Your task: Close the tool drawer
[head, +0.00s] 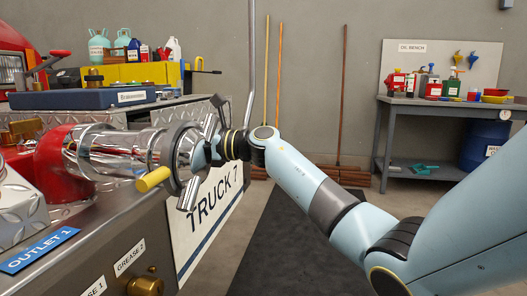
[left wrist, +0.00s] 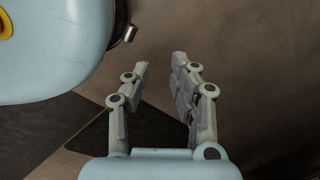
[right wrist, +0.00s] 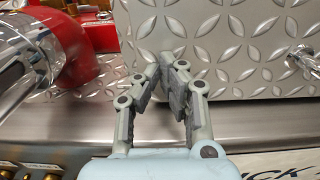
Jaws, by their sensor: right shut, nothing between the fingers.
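A diamond-plate metal face (right wrist: 235,45) fills the upper right wrist view, with a chrome knob or latch (right wrist: 306,62) at its right; I cannot tell for sure that it is the tool drawer. My right gripper (right wrist: 164,60) is shut and empty, its fingertips in front of or against this face; touch is unclear. In the head view my right arm reaches in from the right, and its gripper is mostly hidden behind the chrome outlet pipe (head: 115,150). My left gripper (left wrist: 162,63) shows only in its own wrist view, fingertips apart and empty, above the floor.
A blue case (head: 84,98) lies on the truck's deck. An oil bench (head: 450,103) stands at the back right. A dark mat (head: 300,235) covers open floor.

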